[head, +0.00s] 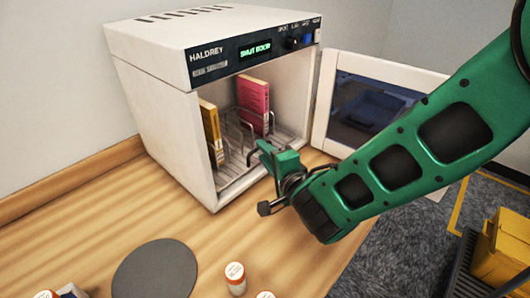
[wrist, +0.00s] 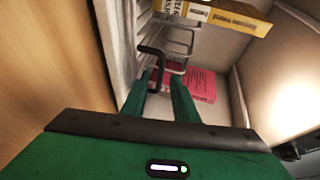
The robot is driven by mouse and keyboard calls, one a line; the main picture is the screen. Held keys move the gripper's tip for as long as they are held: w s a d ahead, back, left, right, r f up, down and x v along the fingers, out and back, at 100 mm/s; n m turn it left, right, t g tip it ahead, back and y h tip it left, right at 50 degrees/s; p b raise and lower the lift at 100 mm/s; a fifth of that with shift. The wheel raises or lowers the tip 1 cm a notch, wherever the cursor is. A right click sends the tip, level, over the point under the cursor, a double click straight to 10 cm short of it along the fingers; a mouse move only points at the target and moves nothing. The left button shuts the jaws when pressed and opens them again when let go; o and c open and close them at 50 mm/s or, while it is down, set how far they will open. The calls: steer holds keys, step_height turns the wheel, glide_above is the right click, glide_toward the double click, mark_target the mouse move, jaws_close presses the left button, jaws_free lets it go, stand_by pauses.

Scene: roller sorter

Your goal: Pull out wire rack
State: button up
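The wire rack (head: 232,158) sits inside the white cabinet, its wires running front to back and holding upright books. It also shows in the wrist view (wrist: 178,48), with a dark bent handle (wrist: 152,52) at its front. My gripper (head: 262,150) is at the cabinet's open front, right of the middle. In the wrist view my green fingers (wrist: 160,82) stand apart, with the lower end of the dark handle between them. The handle looks nearer the left finger; I cannot tell whether it touches. My gripper hides part of the rack front in the head view.
The cabinet (head: 160,110) has its door (head: 322,95) swung open to the right, beside my arm. A yellow book (head: 211,132) and a pink book (head: 253,100) stand inside. A grey round mat (head: 155,272) and a capped vial (head: 235,278) are on the wooden counter in front.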

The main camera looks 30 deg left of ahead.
steer(key=shift+w+a+f, duration=0.15)
steer(key=shift+w+a, duration=0.3)
steer(key=shift+w, duration=0.05)
jaws_close()
steer(key=shift+s, duration=0.1)
stand_by(1.1)
